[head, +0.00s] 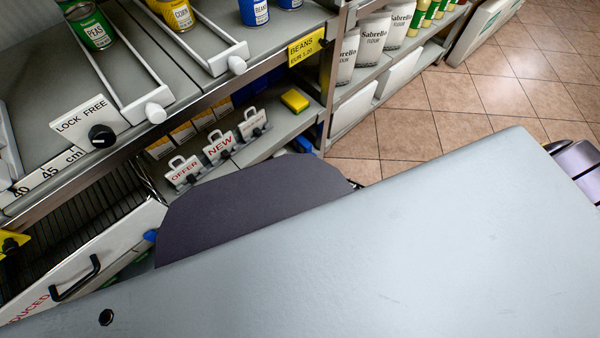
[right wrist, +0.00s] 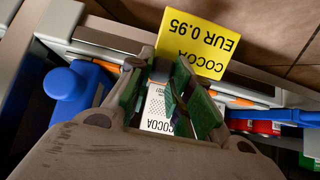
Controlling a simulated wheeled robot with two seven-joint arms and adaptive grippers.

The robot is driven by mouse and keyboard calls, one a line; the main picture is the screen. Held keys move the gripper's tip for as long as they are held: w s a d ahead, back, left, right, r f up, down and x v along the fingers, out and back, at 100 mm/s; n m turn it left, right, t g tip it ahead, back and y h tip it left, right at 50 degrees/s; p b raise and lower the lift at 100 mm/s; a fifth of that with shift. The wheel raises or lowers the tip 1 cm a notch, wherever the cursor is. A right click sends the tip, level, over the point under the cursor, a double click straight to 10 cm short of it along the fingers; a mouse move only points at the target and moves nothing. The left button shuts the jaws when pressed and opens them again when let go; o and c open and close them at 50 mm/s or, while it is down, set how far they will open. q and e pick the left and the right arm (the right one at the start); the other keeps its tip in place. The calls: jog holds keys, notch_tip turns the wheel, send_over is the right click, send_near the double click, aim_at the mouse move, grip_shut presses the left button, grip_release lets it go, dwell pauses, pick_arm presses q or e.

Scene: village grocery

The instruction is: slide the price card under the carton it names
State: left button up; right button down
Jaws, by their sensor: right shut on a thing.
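The yellow price card (right wrist: 205,40) reads COCOA EUR 0.95 and lies upside down in the right wrist view. My right gripper (right wrist: 165,62) is shut on the card's near edge. A white carton marked COCOA (right wrist: 157,110) shows between and behind the fingers, partly hidden by them. The card is over the front edge of a pale shelf (right wrist: 105,52); I cannot tell whether it touches the shelf rail.
In the head view a BEANS card (head: 306,47) hangs on a shelf edge, with sign holders (head: 218,145) lower down. Tiled floor (head: 440,90) is free behind.

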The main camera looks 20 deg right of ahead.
jog(key=shift+d, duration=0.25)
jog(key=c, duration=1.3)
grip_release()
jog(key=shift+s+r, duration=0.1)
jog(key=shift+r, duration=0.05)
jog(key=shift+v, duration=5.75)
jog(key=shift+d, duration=0.1)
